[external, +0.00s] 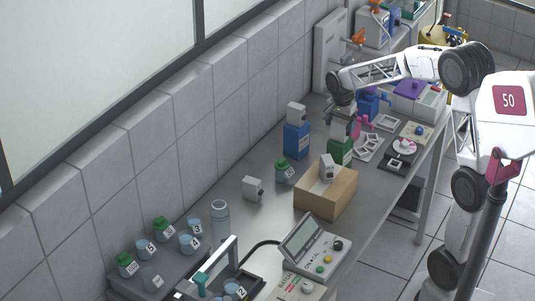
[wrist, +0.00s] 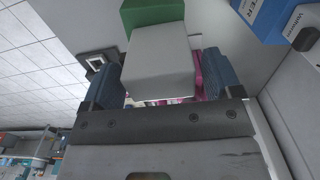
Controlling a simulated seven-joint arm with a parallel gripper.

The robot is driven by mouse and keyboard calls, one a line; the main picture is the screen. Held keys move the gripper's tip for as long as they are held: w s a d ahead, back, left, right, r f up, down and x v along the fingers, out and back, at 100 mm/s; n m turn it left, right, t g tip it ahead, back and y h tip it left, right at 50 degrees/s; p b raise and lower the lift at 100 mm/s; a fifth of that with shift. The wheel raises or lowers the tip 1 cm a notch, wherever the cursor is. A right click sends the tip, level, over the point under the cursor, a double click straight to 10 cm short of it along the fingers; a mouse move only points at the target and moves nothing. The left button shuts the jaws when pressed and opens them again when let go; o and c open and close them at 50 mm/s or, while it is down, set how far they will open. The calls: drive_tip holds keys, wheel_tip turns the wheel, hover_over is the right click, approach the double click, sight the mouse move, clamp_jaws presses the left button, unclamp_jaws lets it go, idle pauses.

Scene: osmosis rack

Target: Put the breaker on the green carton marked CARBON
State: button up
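The green carton (external: 340,152) stands on the bench right of centre; its marking is too small to read. A pale grey breaker (external: 343,128) appears to sit on its top. In the wrist view this breaker (wrist: 160,62) lies between the fingers of my gripper (wrist: 160,80), with the green carton (wrist: 150,12) beyond it. My gripper looks open around the breaker, with a gap at the right finger. Whether the left finger touches it is unclear. In the external view my gripper (external: 341,104) is just above the breaker, its fingertips hard to make out.
A blue carton (external: 297,141) carries another pale block (external: 296,114). A cardboard box (external: 325,195) bears a white breaker (external: 327,168). Another white breaker (external: 253,188) lies on the bench near a green-capped jar (external: 284,171). Pink and grey parts crowd the bench right of the green carton.

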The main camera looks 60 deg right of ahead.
drive_tip(key=shift+r, duration=0.15)
wheel_tip(320, 180, up, 12)
drive_tip(key=shift+r, duration=0.1)
idle(0.9)
idle(0.7)
drive_tip(key=s+a+n+t, duration=0.1)
drive_tip(key=s+a+n, duration=0.3)
drive_tip(key=s+a, duration=0.4)
drive_tip(key=s+a+n, duration=0.5)
drive_tip(key=a, duration=0.5)
drive_tip(key=s+a+f+n, duration=0.1)
drive_tip(key=s+a+n, duration=0.2)
drive_tip(key=s, duration=0.2)
drive_tip(key=s+a+f+n+t, duration=0.1)
drive_tip(key=s+a+f+n, duration=0.1)
drive_tip(key=s, duration=0.4)
drive_tip(key=s+a+f+n, duration=0.2)
drive_tip(key=s+a+n, duration=0.1)
drive_tip(key=s+a, duration=0.2)
drive_tip(key=shift+s+a+f+n+t, duration=0.1)
drive_tip(key=shift+s+a+n+t, duration=0.2)
drive_tip(key=shift+s+n, duration=0.15)
